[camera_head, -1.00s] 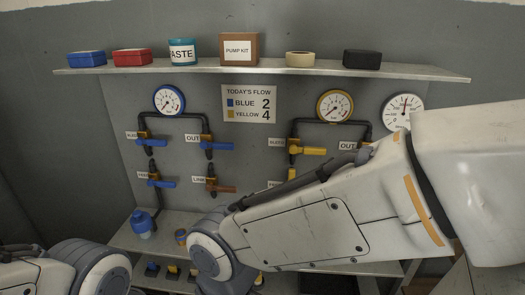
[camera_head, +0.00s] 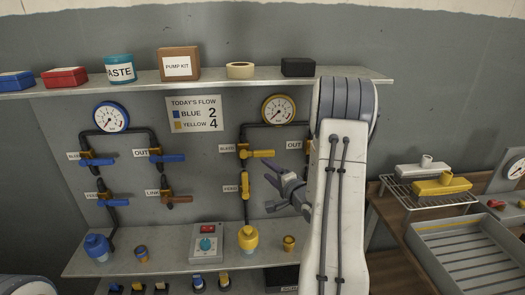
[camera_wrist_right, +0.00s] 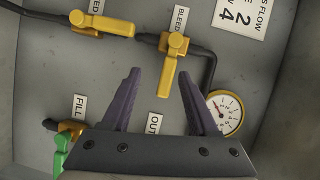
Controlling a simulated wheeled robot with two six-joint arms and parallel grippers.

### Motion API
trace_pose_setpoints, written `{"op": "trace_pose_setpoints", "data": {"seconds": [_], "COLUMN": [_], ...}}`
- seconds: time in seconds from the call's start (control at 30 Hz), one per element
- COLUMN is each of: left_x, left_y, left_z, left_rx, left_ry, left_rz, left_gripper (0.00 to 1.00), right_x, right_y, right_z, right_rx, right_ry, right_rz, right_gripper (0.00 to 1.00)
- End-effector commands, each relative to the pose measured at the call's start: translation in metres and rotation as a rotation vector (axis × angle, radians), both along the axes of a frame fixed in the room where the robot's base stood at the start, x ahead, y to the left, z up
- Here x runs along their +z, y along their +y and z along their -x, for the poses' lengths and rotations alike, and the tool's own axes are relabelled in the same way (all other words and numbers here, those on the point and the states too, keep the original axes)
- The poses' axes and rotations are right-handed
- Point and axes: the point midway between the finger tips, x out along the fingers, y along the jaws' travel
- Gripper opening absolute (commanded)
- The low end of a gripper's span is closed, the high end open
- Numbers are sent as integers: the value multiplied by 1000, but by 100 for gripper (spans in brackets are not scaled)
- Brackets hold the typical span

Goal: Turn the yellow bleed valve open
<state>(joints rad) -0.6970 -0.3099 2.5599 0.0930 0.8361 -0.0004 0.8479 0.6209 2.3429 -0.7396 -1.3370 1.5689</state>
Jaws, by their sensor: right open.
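The yellow bleed valve (camera_head: 258,153) is on the dark pipe left of and below the yellow-rimmed gauge (camera_head: 279,109). Its lever lies level, pointing right, across the upright pipe. My right gripper (camera_head: 272,187) is open and empty, below and to the right of the valve. In the right wrist view the bleed valve (camera_wrist_right: 167,76) shows beyond the gap between my open fingers (camera_wrist_right: 158,76), with nothing between them. Its BLEED label (camera_wrist_right: 181,18) is beside it. My right forearm hides most of the yellow circuit's right side in the head view. My left gripper is out of view.
The yellow feed valve (camera_head: 245,187) is just below the bleed valve. In the right wrist view a green-handled valve (camera_wrist_right: 62,150) is by the FILL label. A lower shelf (camera_head: 150,258) holds a control box (camera_head: 207,243) and a yellow bottle (camera_head: 248,238). An upper shelf (camera_head: 350,76) overhangs the panel.

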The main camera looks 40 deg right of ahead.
Motion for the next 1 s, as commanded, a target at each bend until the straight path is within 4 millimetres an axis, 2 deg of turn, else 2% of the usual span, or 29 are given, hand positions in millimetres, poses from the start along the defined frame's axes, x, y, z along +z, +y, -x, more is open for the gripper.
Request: {"op": "trace_pose_setpoints", "data": {"seconds": [0.03,0.1,0.23,0.7,0.83,1.0], "left_x": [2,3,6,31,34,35], "left_y": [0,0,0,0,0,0], "left_z": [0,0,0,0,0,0], "left_rx": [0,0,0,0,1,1], "left_ry": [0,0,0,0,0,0], "left_rz": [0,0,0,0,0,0], "left_gripper": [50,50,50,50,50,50], "right_x": [2,6,10,11,10,10], "right_y": [-12,-21,-27,-39,-41,-42], "right_z": [9,16,15,-64,-77,-82], "right_rx": [-20,-31,-32,-33,-34,-35], "right_ry": [-39,-84,-117,-118,-117,-117], "right_rz": [-41,-81,-110,-107,-107,-107], "right_gripper": [60,60,60,60,60,60]}}
